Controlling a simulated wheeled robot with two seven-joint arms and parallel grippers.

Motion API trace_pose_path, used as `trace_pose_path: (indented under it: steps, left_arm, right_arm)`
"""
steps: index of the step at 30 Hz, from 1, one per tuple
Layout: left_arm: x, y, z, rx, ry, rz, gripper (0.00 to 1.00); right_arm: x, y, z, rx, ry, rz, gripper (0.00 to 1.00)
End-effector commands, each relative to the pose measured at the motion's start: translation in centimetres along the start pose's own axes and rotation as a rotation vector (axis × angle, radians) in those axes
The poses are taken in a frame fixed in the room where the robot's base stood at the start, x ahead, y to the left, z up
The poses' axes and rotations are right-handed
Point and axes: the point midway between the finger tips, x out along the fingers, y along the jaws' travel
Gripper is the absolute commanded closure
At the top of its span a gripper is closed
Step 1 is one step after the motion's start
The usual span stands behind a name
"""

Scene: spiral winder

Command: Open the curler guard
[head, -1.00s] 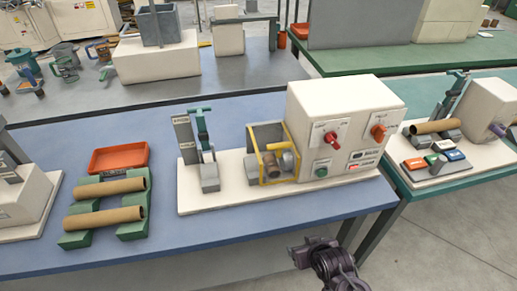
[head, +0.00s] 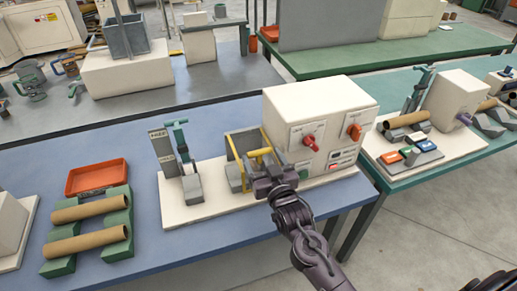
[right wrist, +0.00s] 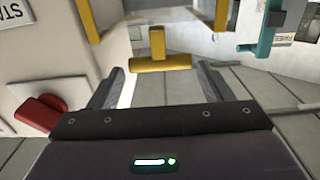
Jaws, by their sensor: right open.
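The curler guard (head: 266,138) is a yellow frame at the front of the grey curler box, left of the cream control housing. Its yellow bar handle (head: 258,152) sticks out from it. In the right wrist view the T-shaped handle (right wrist: 160,64) lies between and just beyond my right gripper's fingers (right wrist: 160,82), which are apart and do not visibly touch it. In the head view my right gripper (head: 268,178) is in front of the guard and hides its lower part. My left gripper is not in view.
The red knob also shows close to my gripper's left in the right wrist view (right wrist: 42,114). A teal toggle clamp (head: 181,140) stands left. Cardboard tubes (head: 90,209) lie on green holders.

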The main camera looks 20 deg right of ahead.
Motion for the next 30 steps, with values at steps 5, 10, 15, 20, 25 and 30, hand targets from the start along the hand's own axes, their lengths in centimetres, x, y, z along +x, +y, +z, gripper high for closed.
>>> trace_pose_path:
  steps: [5, 10, 15, 20, 25, 30]
  left_arm:
    - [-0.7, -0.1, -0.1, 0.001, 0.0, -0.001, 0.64]
    - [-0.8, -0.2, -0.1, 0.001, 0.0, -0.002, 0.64]
    - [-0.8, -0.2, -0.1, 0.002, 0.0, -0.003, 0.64]
    - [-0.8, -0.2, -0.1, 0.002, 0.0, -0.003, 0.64]
    - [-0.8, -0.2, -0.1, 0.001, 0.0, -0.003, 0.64]
    - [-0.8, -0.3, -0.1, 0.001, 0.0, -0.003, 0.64]
  right_arm:
    - [2.5, 0.0, -0.2, -0.001, 0.0, 0.0, 0.27]
    - [3.4, 0.0, 0.0, -0.001, -0.002, 0.0, 0.27]
    - [3.5, 0.0, 0.1, -0.001, -0.002, 0.0, 0.27]
    - [3.4, 0.0, 0.1, -0.001, -0.002, 0.0, 0.39]
    - [3.4, 0.0, 0.1, -0.001, -0.002, 0.0, 0.61]
    - [3.4, 0.0, 0.0, -0.001, -0.002, 0.0, 0.77]
